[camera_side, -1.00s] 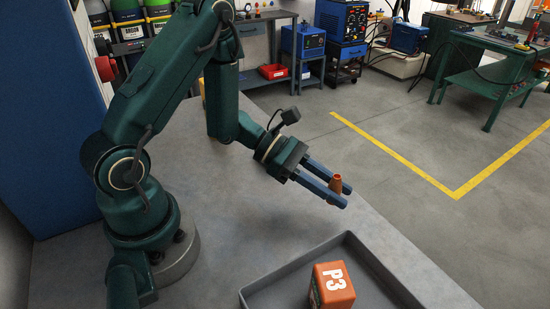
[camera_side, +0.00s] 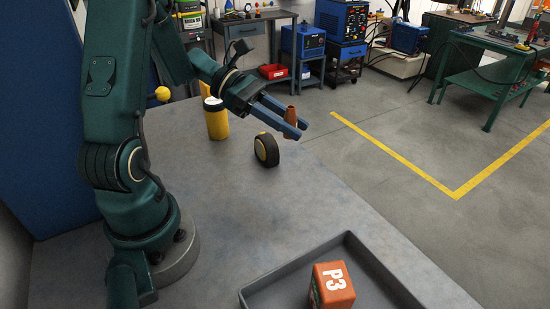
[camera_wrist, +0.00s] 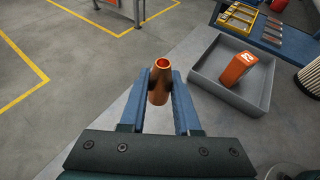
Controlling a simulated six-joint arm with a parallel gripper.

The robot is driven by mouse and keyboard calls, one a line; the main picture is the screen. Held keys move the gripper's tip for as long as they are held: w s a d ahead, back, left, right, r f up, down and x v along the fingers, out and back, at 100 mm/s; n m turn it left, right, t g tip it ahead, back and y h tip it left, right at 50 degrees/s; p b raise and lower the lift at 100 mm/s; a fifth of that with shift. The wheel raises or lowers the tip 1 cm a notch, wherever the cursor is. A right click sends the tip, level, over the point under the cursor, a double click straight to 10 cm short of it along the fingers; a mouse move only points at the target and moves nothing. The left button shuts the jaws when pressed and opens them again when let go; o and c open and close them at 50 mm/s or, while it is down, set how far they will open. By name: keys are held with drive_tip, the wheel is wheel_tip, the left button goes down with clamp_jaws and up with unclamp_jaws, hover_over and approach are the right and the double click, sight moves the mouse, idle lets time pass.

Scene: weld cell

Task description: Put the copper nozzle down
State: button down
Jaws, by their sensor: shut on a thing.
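The copper nozzle (camera_side: 290,115) is a small tapered copper tube with an open end. My gripper (camera_side: 288,124) is shut on it and holds it upright above the far edge of the grey table (camera_side: 240,220) in the side view. In the wrist view the nozzle (camera_wrist: 159,82) sits between the two blue fingers of my gripper (camera_wrist: 160,84), with its open end facing up.
The table's middle is clear.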

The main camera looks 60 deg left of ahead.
wheel_tip(320, 180, up, 9)
drive_tip(key=shift+f, duration=0.1)
drive_tip(key=s+d+f+m+g+h, duration=0.2)
drive_tip(key=s+d+f+m+g, duration=0.4)
drive_tip(key=s+m+g, duration=0.55)
drive_tip(key=s+a+f+m+g+y, duration=0.4)
drive_tip(key=s+a+m+g+y, duration=0.25)
drive_tip(key=m+g+y, duration=0.3)
drive_tip(key=s+a+r+m+t+y, duration=0.2)
drive_tip(key=a+m+t+y, duration=0.1)
drive_tip(key=a+m+y, duration=0.7)
drive_tip(key=w+a+r+m+t+y, duration=0.6)
drive_tip(key=r+m+t+y, duration=0.15)
drive_tip(key=m+t, duration=0.3)
drive_tip(key=m, duration=0.1)
hover_over(204, 165)
wheel_tip(204, 165, down, 10)
drive_tip(key=shift+a+f, duration=0.1)
drive_tip(key=shift+f, duration=5.6)
